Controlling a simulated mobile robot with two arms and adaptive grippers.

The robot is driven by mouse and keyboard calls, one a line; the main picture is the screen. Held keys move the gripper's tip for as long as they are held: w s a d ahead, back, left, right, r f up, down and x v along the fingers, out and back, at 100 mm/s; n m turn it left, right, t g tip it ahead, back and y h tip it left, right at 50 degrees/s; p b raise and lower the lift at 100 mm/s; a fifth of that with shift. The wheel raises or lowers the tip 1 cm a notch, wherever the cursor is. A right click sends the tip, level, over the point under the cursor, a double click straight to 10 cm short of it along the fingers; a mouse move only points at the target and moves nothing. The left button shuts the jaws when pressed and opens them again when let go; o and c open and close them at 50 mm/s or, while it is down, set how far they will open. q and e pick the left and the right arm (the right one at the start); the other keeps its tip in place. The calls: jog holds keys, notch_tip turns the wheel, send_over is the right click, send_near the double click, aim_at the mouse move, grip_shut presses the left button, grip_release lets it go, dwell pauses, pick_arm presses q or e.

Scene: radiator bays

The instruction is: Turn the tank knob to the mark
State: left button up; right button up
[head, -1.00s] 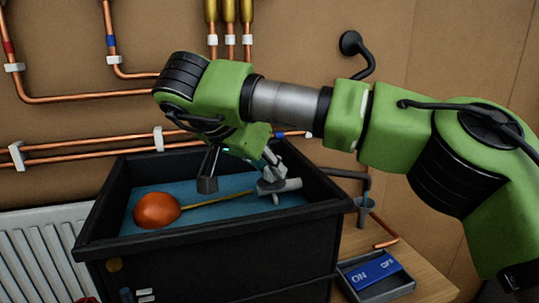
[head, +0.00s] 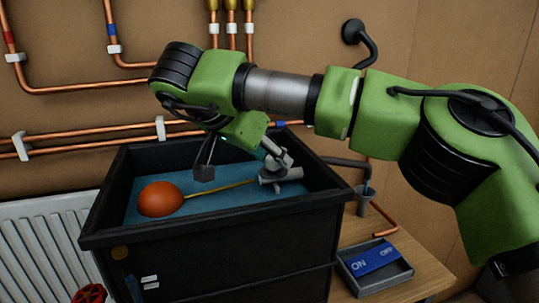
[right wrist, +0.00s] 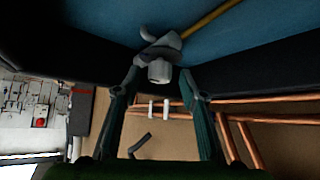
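The open black tank (head: 200,228) holds blue water, an orange float ball (head: 160,199) on a yellow rod, and a grey valve (head: 284,175) at the rod's right end. The valve's pale round cap (right wrist: 160,72) shows in the right wrist view; I cannot tell whether this is the tank knob. No clear mark shows on it. My right gripper (head: 240,163) reaches down over the tank, its fingers spread apart. In the right wrist view the gripper (right wrist: 158,88) has the cap between and beyond its fingertips; contact is unclear. My left gripper is out of view.
A grey tray with a blue ON label (head: 375,258) sits on the wooden bench (head: 405,247) right of the tank. A white radiator (head: 45,240) and a red handwheel (head: 90,293) are at lower left. Copper pipes (head: 80,147) run along the wall behind.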

jog(key=v, duration=1.2)
